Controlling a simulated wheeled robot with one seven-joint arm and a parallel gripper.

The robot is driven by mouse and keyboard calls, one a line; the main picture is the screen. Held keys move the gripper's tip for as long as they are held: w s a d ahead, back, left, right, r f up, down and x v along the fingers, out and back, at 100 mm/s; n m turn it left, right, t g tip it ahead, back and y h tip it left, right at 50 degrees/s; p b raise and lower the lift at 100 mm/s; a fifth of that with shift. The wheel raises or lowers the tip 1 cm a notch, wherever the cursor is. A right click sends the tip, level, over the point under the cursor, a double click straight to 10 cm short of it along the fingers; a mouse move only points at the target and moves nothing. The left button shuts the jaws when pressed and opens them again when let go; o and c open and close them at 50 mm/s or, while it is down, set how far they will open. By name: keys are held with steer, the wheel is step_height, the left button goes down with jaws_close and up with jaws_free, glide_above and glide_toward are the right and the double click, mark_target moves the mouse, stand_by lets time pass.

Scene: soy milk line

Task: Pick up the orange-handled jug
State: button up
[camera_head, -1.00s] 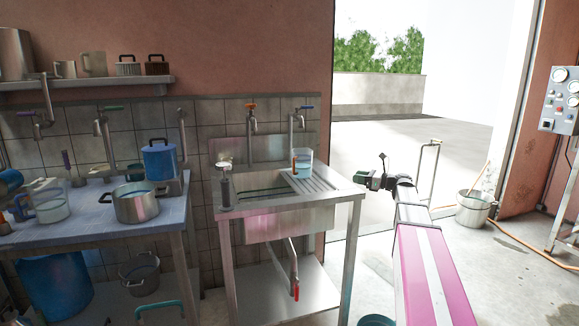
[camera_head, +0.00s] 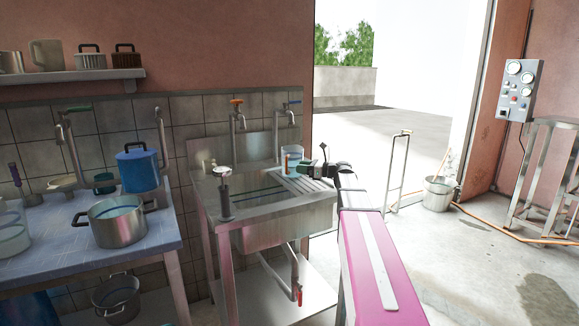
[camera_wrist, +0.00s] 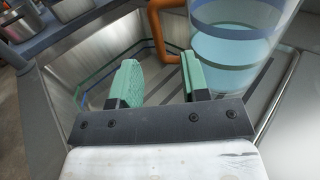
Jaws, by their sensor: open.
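The orange-handled jug (camera_head: 293,154) is clear with blue bands and stands on the ribbed drainboard at the right of the steel sink (camera_head: 268,215). In the wrist view the jug (camera_wrist: 232,45) is at the upper right, with its orange handle (camera_wrist: 158,32) on its left side. My gripper (camera_wrist: 163,78) is open and empty, its green-padded fingers apart. The handle lies ahead of the gap between the fingers, not between them. In the head view my gripper (camera_head: 311,169) is just right of the jug and partly overlaps its lower part.
The sink basin lies left of the jug. Two taps with an orange (camera_head: 237,102) and a blue handle rise behind it. A soap-pump-like dispenser (camera_head: 225,192) stands at the front left corner. A blue-tiled table (camera_head: 150,230) with pots is further left.

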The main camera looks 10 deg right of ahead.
mark_target(286, 172)
steer(key=x, duration=0.7)
steer(key=shift+a+r, duration=0.1)
steer(key=shift+a, duration=0.1)
steer(key=shift+s, duration=0.1)
jaws_close()
